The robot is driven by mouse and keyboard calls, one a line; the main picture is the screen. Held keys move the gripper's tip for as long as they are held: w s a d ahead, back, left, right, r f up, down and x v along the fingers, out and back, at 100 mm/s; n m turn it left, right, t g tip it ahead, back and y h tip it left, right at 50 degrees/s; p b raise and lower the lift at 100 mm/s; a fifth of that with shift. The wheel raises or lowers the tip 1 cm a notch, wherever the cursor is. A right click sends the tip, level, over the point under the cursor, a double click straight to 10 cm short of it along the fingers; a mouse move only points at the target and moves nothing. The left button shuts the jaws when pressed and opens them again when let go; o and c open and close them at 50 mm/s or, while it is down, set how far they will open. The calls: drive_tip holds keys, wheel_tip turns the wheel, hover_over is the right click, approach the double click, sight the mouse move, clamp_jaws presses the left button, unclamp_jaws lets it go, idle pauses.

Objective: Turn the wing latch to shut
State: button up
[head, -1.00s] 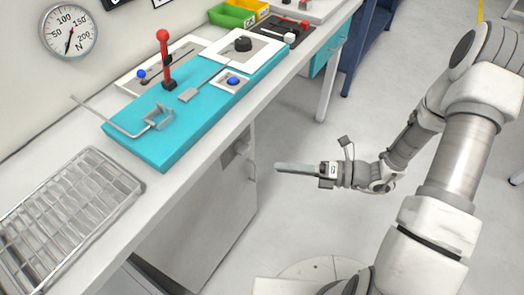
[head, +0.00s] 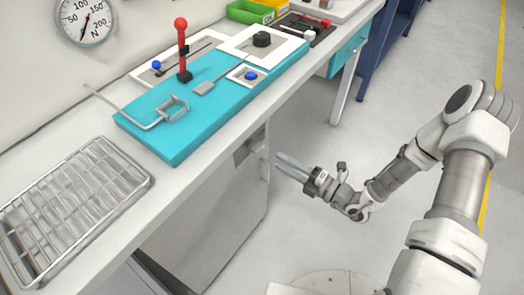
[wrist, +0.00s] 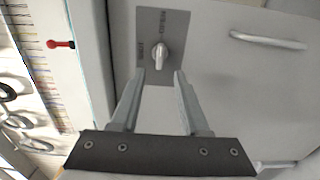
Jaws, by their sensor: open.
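The wing latch (wrist: 160,55) is a pale metal knob on a grey plate (wrist: 176,23) on a light cabinet front. In the wrist view its wing runs nearly up and down the picture, tilted slightly. Small lettering on the plate flanks it, too small to read surely. My gripper (wrist: 160,77) is open and empty. Its fingertips lie just short of the latch in the wrist view, one to each side. In the head view my gripper (head: 277,163) is close to the cabinet front, pointing at it.
A bar handle (wrist: 268,40) sits on the cabinet front beside the plate. The bench above carries a teal board (head: 150,140) with levers and knobs, and a wire rack (head: 140,180). Open floor (head: 340,135) lies on my arm's side.

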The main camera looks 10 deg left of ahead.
sight(261, 149)
drive_tip(key=b+x, duration=0.1)
drive_tip(key=x, duration=0.7)
drive_tip(key=shift+w+a, duration=0.1)
drive_tip(key=shift+c, duration=0.2)
clamp_jaws()
